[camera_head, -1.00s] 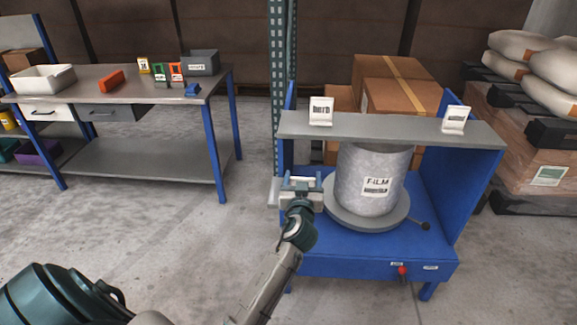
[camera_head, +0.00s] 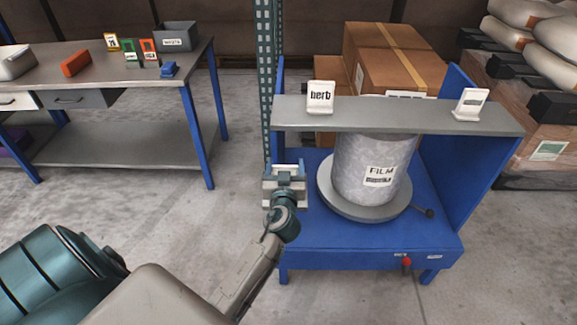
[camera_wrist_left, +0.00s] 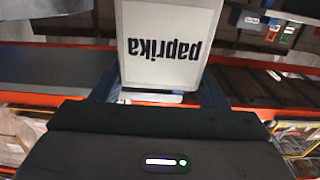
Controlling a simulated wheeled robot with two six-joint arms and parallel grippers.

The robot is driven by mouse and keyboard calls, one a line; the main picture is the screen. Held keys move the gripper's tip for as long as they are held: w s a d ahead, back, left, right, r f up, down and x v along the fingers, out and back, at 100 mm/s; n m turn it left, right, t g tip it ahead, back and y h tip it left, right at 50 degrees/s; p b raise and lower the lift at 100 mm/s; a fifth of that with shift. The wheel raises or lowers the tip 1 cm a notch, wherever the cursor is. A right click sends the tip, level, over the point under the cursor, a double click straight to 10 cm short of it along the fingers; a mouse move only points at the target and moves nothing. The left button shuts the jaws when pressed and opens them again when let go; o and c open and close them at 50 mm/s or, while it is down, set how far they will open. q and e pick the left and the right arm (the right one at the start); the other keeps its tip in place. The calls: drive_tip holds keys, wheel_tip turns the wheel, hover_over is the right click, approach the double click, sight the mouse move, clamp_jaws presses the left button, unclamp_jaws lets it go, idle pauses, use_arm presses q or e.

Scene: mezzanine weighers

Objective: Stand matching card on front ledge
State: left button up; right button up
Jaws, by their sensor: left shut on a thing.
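My left gripper (camera_head: 286,174) is beside the left edge of the blue stand, left of the drum. In the left wrist view it is shut on a white card (camera_wrist_left: 168,45) with the word "paprika", which appears upside down there. In the head view the held card's print cannot be read. A grey ledge (camera_head: 400,115) spans the blue stand. A white card reading "herb" (camera_head: 320,97) stands at its left end. Another white card (camera_head: 470,104) stands at its right end, its print too small to read. My right gripper is not in view.
A grey drum labelled "FILM" (camera_head: 365,165) stands on a round plate on the blue stand (camera_head: 350,255). A workbench (camera_head: 110,75) at left holds a grey bin (camera_head: 175,36), small frames and an orange block. Cartons stand behind the ledge. Floor between bench and stand is clear.

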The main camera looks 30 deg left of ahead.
use_arm(q)
drive_tip(key=shift+f, duration=0.1)
drive_tip(key=shift+s+d+r, duration=0.15)
drive_tip(key=shift+r, duration=0.05)
drive_tip(key=shift+f, duration=0.15)
drive_tip(key=o, duration=1.2)
